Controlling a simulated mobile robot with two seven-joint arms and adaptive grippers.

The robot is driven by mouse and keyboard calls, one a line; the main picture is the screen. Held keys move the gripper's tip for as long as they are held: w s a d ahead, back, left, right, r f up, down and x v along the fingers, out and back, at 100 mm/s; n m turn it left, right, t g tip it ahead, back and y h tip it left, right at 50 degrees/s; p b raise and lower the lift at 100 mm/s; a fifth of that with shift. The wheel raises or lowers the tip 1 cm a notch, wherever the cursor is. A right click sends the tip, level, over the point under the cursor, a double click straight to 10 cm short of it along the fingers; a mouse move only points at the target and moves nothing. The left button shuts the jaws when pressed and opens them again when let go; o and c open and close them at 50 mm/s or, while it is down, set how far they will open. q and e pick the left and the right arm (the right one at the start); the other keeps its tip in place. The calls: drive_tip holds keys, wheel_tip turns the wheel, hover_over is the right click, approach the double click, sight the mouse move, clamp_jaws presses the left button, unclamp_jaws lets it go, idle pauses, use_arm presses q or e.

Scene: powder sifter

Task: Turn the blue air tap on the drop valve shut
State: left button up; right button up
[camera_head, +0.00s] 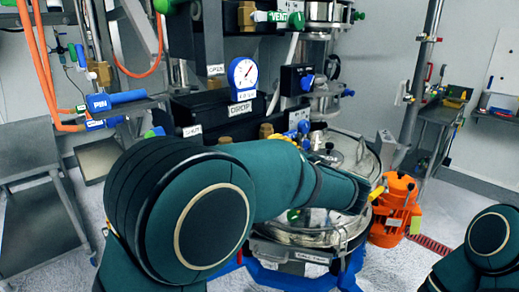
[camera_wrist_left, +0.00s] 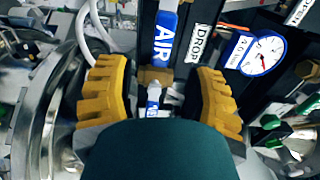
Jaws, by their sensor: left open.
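The blue air tap handle (camera_wrist_left: 164,40), lettered AIR, shows in the left wrist view. It runs upward in the picture from a brass fitting (camera_wrist_left: 155,76). A white DROP label (camera_wrist_left: 198,42) is just to its right. My left gripper (camera_wrist_left: 160,88) is open, with one yellow finger on each side of the brass fitting and visible gaps to it. In the head view my left arm covers much of the drop valve area, below the DROP label (camera_head: 240,108). My right gripper is out of the head view.
A round dial gauge (camera_head: 243,72) is above the DROP label. The steel sifter lid (camera_head: 345,150) lies beyond my left forearm. An orange motor (camera_head: 397,200) is at its right. A blue PIN handle (camera_head: 115,99) and orange hoses (camera_head: 37,60) are at left.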

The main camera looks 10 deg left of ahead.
use_arm(q)
drive_tip(key=v, duration=0.4)
drive_tip(key=shift+s+d, duration=0.3)
drive_tip(key=s+a+f+m+g+h, duration=0.1)
drive_tip(key=s+a+f+g+h, duration=0.2)
drive_tip(key=f, duration=1)
drive_tip(key=s+a+f+m+g+h, duration=0.1)
drive_tip(key=a+f+m+g+h, duration=0.2)
drive_tip(key=f, duration=1.1)
drive_tip(key=s+f+n+g+h, duration=0.3)
drive_tip(key=s+f+n+h, duration=0.9)
drive_tip(key=s+f, duration=0.6)
wheel_tip(320, 180, down, 2)
drive_tip(key=shift+s+a+f+n, duration=0.1)
drive_tip(key=shift+s+a+n, duration=0.25)
drive_tip(key=shift+n, duration=0.45)
